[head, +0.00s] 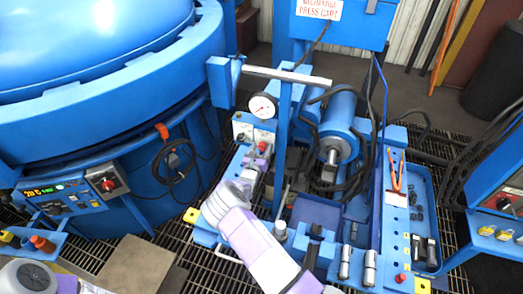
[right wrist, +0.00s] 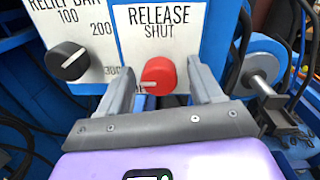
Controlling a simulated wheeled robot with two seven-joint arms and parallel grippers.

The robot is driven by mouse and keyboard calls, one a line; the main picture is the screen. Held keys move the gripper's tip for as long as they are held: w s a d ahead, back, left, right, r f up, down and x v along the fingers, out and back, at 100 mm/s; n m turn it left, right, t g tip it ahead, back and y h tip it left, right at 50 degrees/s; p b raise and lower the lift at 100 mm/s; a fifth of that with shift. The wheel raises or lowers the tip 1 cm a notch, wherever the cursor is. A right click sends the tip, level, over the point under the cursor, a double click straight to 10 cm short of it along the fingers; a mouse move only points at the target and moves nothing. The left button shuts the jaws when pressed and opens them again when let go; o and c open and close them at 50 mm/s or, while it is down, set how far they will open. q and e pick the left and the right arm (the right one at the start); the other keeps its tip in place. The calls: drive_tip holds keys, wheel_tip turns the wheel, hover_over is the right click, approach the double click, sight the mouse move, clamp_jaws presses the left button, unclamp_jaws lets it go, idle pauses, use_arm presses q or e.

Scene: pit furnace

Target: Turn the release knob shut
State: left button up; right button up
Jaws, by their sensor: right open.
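The release knob (right wrist: 158,75) is red and round, on a white plate marked RELEASE and SHUT in the right wrist view. A pale mark shows on its left side, partly close behind a finger. In the head view the knob (head: 263,147) shows small and red on the blue press panel. My right gripper (right wrist: 162,80) is open, with one grey finger on each side of the knob. I cannot tell whether the fingers touch it. In the head view my right gripper (head: 252,174) is just in front of the panel.
A black knob (right wrist: 68,60) on a relief bar scale is left of the release plate. A pressure gauge (head: 263,106) and a blue cylinder (head: 340,122) stand behind the panel. The big blue furnace (head: 120,85) fills the left. A tray (head: 423,190) lies right.

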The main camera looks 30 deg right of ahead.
drive_tip(key=shift+w+d, duration=0.15)
drive_tip(key=c, duration=1.1)
drive_tip(key=shift+o, duration=0.2)
